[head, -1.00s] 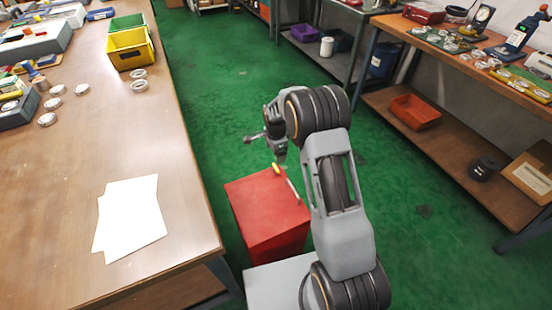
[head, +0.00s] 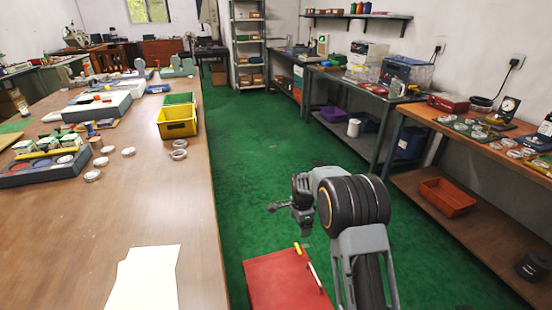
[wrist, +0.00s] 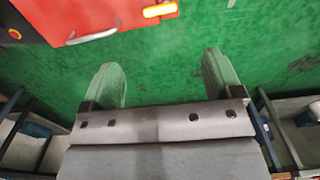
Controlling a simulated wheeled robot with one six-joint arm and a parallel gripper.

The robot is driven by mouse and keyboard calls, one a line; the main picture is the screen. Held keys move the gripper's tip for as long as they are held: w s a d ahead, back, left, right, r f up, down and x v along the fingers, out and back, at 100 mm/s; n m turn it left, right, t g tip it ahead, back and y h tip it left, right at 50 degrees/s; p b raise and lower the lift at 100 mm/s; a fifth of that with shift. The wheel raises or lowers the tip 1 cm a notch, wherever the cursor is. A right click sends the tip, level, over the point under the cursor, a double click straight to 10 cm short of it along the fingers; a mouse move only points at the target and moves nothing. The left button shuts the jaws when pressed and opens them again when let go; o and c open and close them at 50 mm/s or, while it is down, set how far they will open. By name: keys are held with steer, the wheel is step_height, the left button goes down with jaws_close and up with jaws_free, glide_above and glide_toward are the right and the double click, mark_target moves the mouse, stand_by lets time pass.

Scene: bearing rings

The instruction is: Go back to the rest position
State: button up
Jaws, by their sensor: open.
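My gripper (wrist: 163,85) is open and empty in the wrist view, its two pale fingers apart over the green floor. In the head view my arm is folded in the aisle right of the long wooden table, and the gripper (head: 276,206) points left above the floor. A red box (head: 284,281) with a pale handle and a yellow piece on top stands below it. The red box also shows at the top left of the wrist view (wrist: 60,12).
The wooden table (head: 200,245) holds several metal rings (head: 179,155), a yellow bin (head: 177,121) and white paper (head: 145,280). A workbench (head: 455,135) with rings and a lower shelf with an orange tray (head: 446,197) stands at right. The green aisle (head: 265,130) ahead is clear.

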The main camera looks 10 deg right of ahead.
steer(key=s+r+n+t+p, duration=0.1)
steer(key=s+r+n+p, duration=0.7)
steer(key=s+r, duration=0.5)
steer(key=s+r+n+t+p, duration=0.2)
steer(key=s+r+n+p, duration=0.6)
steer(key=s+r, duration=0.5)
step_height(320, 180, up, 8)
steer(key=shift+s+d+r+t+p, duration=0.25)
steer(key=shift+s+t+p, duration=0.05)
steer(key=shift+p, duration=0.5)
